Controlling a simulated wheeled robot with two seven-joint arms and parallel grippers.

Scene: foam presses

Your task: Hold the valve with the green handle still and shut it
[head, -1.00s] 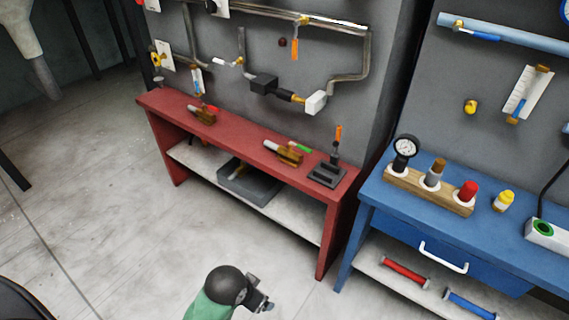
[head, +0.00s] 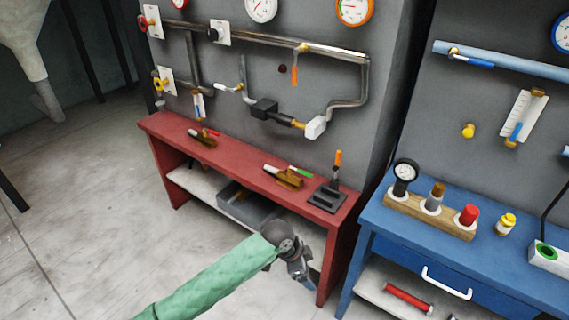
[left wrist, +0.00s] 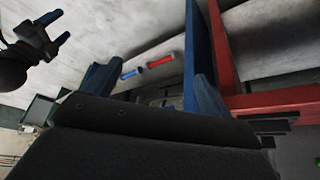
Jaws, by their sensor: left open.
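The valve with the green handle (head: 284,178) lies on the red bench in the head view. It has a brass body, a whitish pipe end at its left and a green lever at its upper right, roughly along the body. My left gripper (head: 301,272) is in front of the bench, below its top and apart from the valve. Its blue fingers stand apart and empty in the left wrist view (left wrist: 152,88). My right gripper (left wrist: 58,28) shows at the upper left there, its fingers apart and empty; the head view does not show it.
A red-handled valve (head: 203,138) lies farther left on the red bench (head: 236,160). A black stand with an orange-tipped lever (head: 332,188) is right of the green-handled valve. A grey bin (head: 248,208) sits on the lower shelf. The blue bench (head: 385,225) stands at the right.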

